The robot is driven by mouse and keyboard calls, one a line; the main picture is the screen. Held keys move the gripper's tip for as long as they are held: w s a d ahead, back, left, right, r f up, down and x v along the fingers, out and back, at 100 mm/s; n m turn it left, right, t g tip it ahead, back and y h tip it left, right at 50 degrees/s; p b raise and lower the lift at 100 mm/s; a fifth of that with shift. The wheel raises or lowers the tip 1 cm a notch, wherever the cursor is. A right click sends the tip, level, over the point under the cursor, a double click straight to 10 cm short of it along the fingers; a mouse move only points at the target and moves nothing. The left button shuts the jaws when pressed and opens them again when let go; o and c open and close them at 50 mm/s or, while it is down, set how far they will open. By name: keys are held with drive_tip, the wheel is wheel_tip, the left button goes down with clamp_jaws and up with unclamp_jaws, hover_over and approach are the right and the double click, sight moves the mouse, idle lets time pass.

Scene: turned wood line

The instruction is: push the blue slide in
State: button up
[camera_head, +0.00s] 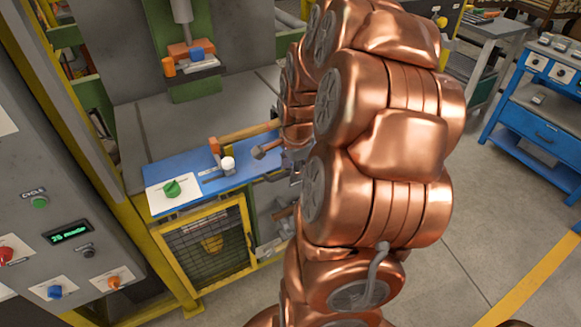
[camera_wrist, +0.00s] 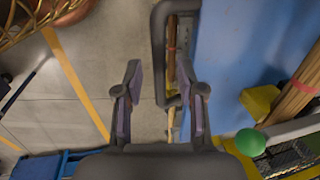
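A flat blue plate (camera_head: 243,177) lies along the front of the machine bench in the head view. A white ball knob (camera_head: 228,163) and an orange upright piece (camera_head: 214,147) stand on it, beside a pale strip. I cannot tell for certain which blue part is the slide. My gripper (camera_wrist: 160,95) is open and empty in the wrist view, with floor showing between its fingers. A broad blue surface (camera_wrist: 235,55) is right of the fingers there, apart from them. In the head view my copper arm hides most of the gripper and the plate's right end.
A green knob (camera_head: 172,188) sits on a white panel at the plate's left. A yellow-framed mesh guard (camera_head: 210,245) is below. A dark bent bar (camera_wrist: 158,50) and a green ball (camera_wrist: 250,142) are near my gripper. A blue workbench (camera_head: 540,125) stands far right.

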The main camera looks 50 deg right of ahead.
clamp_jaws()
idle(0.4)
